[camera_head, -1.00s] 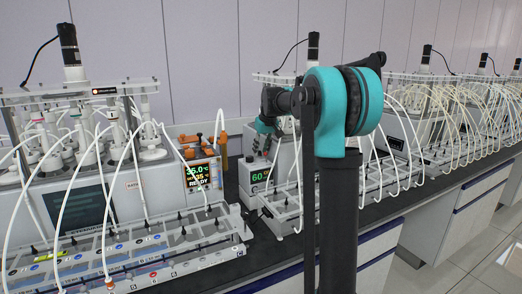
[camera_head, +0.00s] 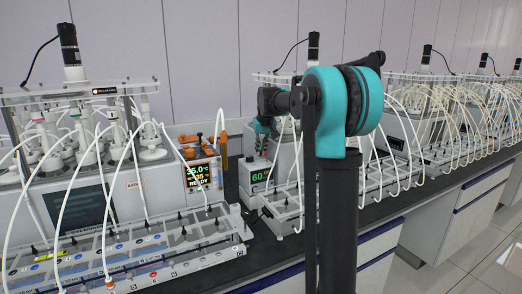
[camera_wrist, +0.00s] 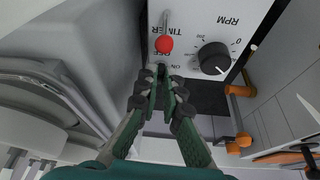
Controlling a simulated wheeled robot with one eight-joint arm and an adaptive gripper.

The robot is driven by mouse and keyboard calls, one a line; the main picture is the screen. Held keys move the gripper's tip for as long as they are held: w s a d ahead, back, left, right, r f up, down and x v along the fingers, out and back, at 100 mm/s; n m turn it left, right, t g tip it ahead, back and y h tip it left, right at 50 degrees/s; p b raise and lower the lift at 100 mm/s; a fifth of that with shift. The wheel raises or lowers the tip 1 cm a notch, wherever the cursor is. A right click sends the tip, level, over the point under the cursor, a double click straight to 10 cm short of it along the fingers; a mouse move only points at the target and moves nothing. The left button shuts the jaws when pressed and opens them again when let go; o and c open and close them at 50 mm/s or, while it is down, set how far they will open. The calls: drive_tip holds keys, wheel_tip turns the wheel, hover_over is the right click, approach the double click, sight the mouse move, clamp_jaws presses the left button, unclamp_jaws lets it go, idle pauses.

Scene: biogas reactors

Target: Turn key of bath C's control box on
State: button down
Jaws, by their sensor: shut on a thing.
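The control box (camera_wrist: 195,20) shows upside down in the wrist view, its white panel marked RPM, TIMER, OFF and ON. It carries a red-tipped lever (camera_wrist: 164,45) and a black RPM dial (camera_wrist: 213,58). My gripper (camera_wrist: 159,76) is shut at the panel edge by the OFF and ON marks, just below the red tip in the picture. It is shut on the key, which the fingertips mostly hide; its turn position cannot be told. In the head view my gripper (camera_head: 262,143) is just above the box with the green 60 display (camera_head: 260,177).
A bath unit with a 35.0 °C display (camera_head: 201,175) and a tube rack (camera_head: 150,250) stand to the left. White tubes arch around the box. Orange fittings (camera_wrist: 240,140) show beside the box in the wrist view. More baths line the bench (camera_head: 410,195) to the right.

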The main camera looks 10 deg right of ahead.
drive_tip(key=m, duration=0.2)
drive_tip(key=m+h, duration=0.1)
drive_tip(key=m, duration=0.1)
drive_tip(key=shift+a+h, duration=0.3)
drive_tip(key=m+h, duration=0.1)
drive_tip(key=m, duration=0.3)
drive_tip(key=shift+w+a, duration=0.1)
drive_tip(key=shift+a, duration=0.05)
drive_tip(key=m, duration=0.2)
drive_tip(key=m+g+h, duration=0.1)
drive_tip(key=m, duration=0.1)
drive_tip(key=shift+w+a+g+h, duration=0.15)
drive_tip(key=shift+g+h, duration=0.15)
drive_tip(key=shift+w+m+g+h, duration=0.15)
drive_tip(key=shift+m+g, duration=0.2)
drive_tip(key=shift+m, duration=0.65)
drive_tip(key=shift+m+g+h, duration=0.15)
drive_tip(key=shift+m+g, duration=0.2)
drive_tip(key=shift+m, duration=0.65)
drive_tip(key=c, duration=1.7)
unclamp_jaws()
